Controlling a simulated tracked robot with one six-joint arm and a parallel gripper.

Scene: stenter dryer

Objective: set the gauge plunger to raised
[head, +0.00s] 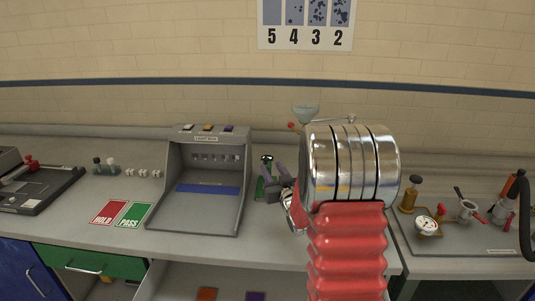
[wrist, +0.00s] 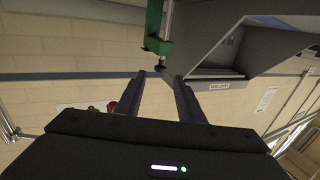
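A small green-based stand (head: 260,188) with a pale round top (head: 266,159) is on the bench right of the grey cabinet; it looks like the gauge with the plunger. My arm and gripper partly hide it. In the wrist view the green stand (wrist: 153,20) comes in from the top edge, with a dark knobbed part (wrist: 157,68) at its end. My gripper (wrist: 159,78) is open, its two dark fingers apart with nothing clearly between them. The dark part is just beyond the fingertips; I cannot tell whether they touch. In the head view my gripper (head: 277,180) is close beside the stand. The plunger's position is unclear.
The grey light cabinet (head: 203,170) stands close left of the stand. Red HOLD (head: 108,212) and green PASS (head: 134,214) cards lie farther left. A dial gauge (head: 427,225) and valves are on a plate at right.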

